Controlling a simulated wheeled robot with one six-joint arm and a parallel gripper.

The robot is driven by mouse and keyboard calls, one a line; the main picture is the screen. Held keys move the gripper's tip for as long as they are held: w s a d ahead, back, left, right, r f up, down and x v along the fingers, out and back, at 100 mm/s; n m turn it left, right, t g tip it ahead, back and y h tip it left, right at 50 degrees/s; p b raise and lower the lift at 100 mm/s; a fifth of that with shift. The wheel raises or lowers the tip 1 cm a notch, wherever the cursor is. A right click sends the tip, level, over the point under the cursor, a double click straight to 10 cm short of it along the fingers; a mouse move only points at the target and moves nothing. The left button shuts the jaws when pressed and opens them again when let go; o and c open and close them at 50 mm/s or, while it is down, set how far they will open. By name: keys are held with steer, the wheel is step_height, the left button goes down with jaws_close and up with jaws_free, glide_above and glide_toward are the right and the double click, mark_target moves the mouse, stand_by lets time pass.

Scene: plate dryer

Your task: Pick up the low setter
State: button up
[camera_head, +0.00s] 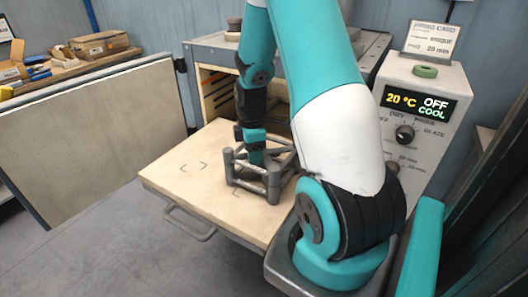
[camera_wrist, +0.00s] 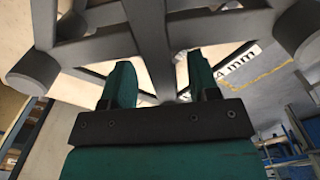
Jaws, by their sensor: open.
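The low setter (camera_head: 273,185) is a grey frame of bars with short round posts. It stands on the pale pulled-out board of the dryer. My gripper (camera_head: 254,156) points down at the setter's upper bars in the head view. In the wrist view, my gripper (camera_wrist: 160,82) has its two teal fingers apart, with a grey bar of the setter (camera_wrist: 147,35) running between them. The fingers are not closed on it. Part of the setter is behind my gripper in the head view, and I cannot tell whether the fingers touch it.
The pale board (camera_head: 180,180) has corner marks and a front handle (camera_head: 190,222). The dryer opening (camera_head: 217,92) is behind it. A control box (camera_head: 425,130) reading "20 °C OFF COOL" stands at right. The open door panel (camera_head: 95,130) is at left, before a cluttered bench (camera_head: 60,68).

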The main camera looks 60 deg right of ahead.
steer(key=shift+f, duration=0.15)
jaws_close()
stand_by(0.4)
step_height(320, 180, up, 27)
steer(key=p, duration=0.6)
steer(key=shift+p, duration=0.35)
